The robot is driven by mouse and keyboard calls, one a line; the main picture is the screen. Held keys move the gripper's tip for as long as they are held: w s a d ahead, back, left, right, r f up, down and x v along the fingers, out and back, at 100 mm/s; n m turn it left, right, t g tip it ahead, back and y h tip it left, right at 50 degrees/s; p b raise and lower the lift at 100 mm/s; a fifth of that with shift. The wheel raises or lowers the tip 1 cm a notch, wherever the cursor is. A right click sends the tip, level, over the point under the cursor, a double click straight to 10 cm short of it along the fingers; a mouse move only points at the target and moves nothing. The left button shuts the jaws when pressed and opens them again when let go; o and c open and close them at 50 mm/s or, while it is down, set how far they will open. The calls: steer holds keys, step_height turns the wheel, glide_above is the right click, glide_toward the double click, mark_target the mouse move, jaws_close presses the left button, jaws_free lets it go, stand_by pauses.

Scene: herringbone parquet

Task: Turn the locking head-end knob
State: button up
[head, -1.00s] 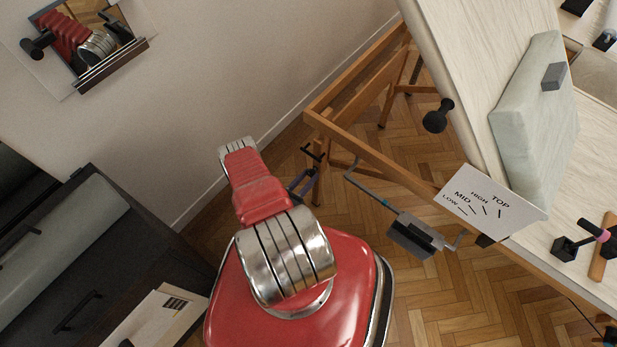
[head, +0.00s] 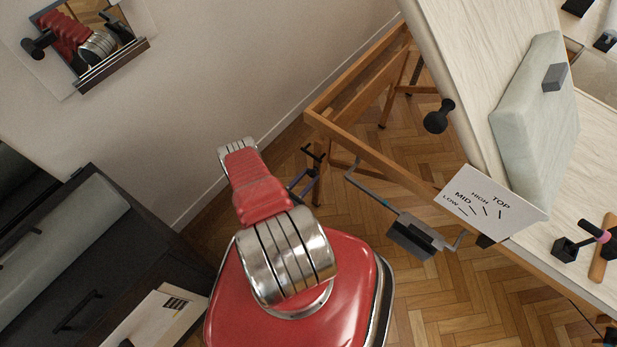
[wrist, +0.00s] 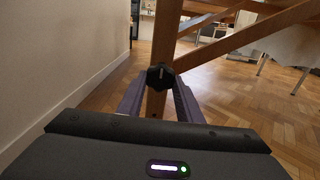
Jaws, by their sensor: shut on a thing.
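A black lobed knob (wrist: 160,76) sits on a wooden leg of the table frame in the wrist view. It has a light mark near its top. My gripper (wrist: 159,88) has its purple fingers on either side of the knob and is shut on it. In the head view my gripper (head: 313,156) is small and dark, beside the table frame's left end. I cannot make out the knob apart from the fingertips there.
The tilted tabletop (head: 462,65) carries a pale cushion (head: 535,120). A black round knob (head: 437,116) sticks out from its edge. A crank (head: 413,236) hangs below the wooden frame (head: 365,155). A dark cabinet (head: 75,265) stands left. Parquet under the frame is mostly clear.

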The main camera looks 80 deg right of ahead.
steer(key=o, duration=0.7)
steer(key=shift+s+a+f, duration=0.1)
steer(key=shift+s+a, duration=0.05)
steer(key=shift+s, duration=0.15)
steer(key=o, duration=0.3)
steer(key=shift+w, duration=0.15)
steer(key=shift+o, duration=0.2)
steer(key=shift+w+r, duration=0.1)
steer(key=shift+r, duration=0.15)
steer(key=shift+r, duration=4.8)
